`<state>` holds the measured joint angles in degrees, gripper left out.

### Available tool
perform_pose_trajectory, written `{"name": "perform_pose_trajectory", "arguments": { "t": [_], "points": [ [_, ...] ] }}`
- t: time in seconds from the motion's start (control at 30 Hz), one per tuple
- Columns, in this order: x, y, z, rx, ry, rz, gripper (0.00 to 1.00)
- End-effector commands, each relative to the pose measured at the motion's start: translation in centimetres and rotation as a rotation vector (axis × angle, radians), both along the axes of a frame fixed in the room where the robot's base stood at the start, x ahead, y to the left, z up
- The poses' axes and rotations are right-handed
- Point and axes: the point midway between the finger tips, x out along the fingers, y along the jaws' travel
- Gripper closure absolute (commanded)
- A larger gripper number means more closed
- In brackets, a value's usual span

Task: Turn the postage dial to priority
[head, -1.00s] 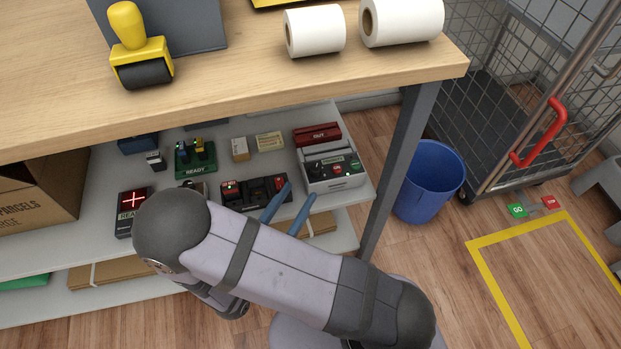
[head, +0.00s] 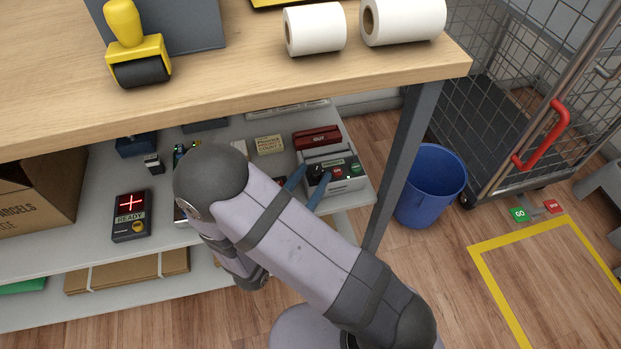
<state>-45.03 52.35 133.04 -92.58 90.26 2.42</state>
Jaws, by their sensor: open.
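A light grey postage machine (head: 349,184) sits at the right end of the shelf under the counter. It has a small display (head: 333,162), a red button (head: 338,171) and a green button (head: 355,169). A dark round knob, which looks like the dial, shows at the left of its panel, between my fingertips in the picture. My gripper (head: 316,174) has two blue fingers, open and apart, at the left front of the machine. I cannot tell whether they touch the dial, and its setting is too small to read.
A red stamp block (head: 316,138) lies behind the machine. The counter (head: 250,85) overhangs the shelf, and a dark table leg (head: 398,165) stands to the right. A card reader (head: 131,216) is at the left. My arm hides the middle of the shelf.

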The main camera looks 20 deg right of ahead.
Motion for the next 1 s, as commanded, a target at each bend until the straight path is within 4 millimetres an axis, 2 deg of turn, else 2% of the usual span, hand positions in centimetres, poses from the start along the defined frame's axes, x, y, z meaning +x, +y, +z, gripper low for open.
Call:
{"name": "perform_pose_trajectory", "arguments": {
  "t": [0.17,0.3,0.33,0.57,1.0],
  "points": [
    [-0.01,0.01,0.02,0.000,0.000,0.000,0.61],
    [-0.01,0.02,0.01,0.000,0.000,0.000,0.95],
    [-0.01,0.01,0.01,0.000,0.000,0.000,1.00],
    [0.11,0.10,0.11,0.000,-0.002,-0.022,1.00],
    [0.75,0.52,0.12,0.000,-0.003,-0.300,1.00]
  ]
}}
